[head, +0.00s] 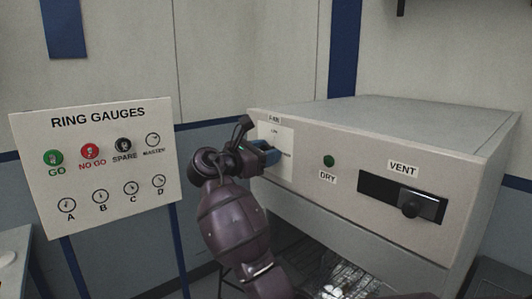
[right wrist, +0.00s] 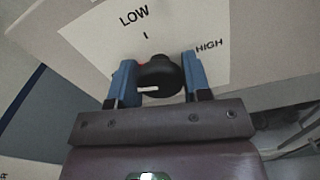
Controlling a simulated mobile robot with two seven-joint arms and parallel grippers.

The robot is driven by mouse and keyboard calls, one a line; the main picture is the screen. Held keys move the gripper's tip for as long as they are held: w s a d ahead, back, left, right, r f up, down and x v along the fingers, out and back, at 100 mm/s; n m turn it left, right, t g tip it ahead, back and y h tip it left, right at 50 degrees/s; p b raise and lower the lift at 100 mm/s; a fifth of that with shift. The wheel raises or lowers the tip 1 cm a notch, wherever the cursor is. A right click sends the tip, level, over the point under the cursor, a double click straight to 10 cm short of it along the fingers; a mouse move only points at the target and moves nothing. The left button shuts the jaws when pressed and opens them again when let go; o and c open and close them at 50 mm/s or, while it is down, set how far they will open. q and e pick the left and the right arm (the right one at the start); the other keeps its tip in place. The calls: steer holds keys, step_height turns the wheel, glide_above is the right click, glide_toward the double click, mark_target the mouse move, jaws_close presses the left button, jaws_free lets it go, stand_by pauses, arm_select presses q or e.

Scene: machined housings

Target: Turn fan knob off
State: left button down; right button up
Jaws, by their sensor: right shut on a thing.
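The fan knob (right wrist: 160,72) is black and round, with a white pointer mark that points left in the right wrist view. It sits on a white dial plate (right wrist: 95,38) with LOW printed above it and HIGH to its right. My right gripper (right wrist: 158,78) has its blue fingers on both sides of the knob and is shut on it. In the head view my right gripper (head: 268,153) is at the FAN plate (head: 276,135) on the left of the box front and hides the knob. My left gripper is not in view.
The grey box (head: 390,125) also carries a green DRY button (head: 328,161) and a black VENT slider (head: 409,204). A RING GAUGES board (head: 100,160) stands to the left, close to my right arm.

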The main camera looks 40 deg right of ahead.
steer(key=shift+n, duration=1.2)
steer(key=shift+f, duration=0.1)
steer(key=o, duration=0.9)
steer(key=a, duration=0.3)
steer(key=a+b, duration=0.1)
steer(key=a, duration=0.3)
steer(key=s+a+b, duration=0.1)
steer(key=a, duration=0.3)
steer(key=shift+d, duration=0.1)
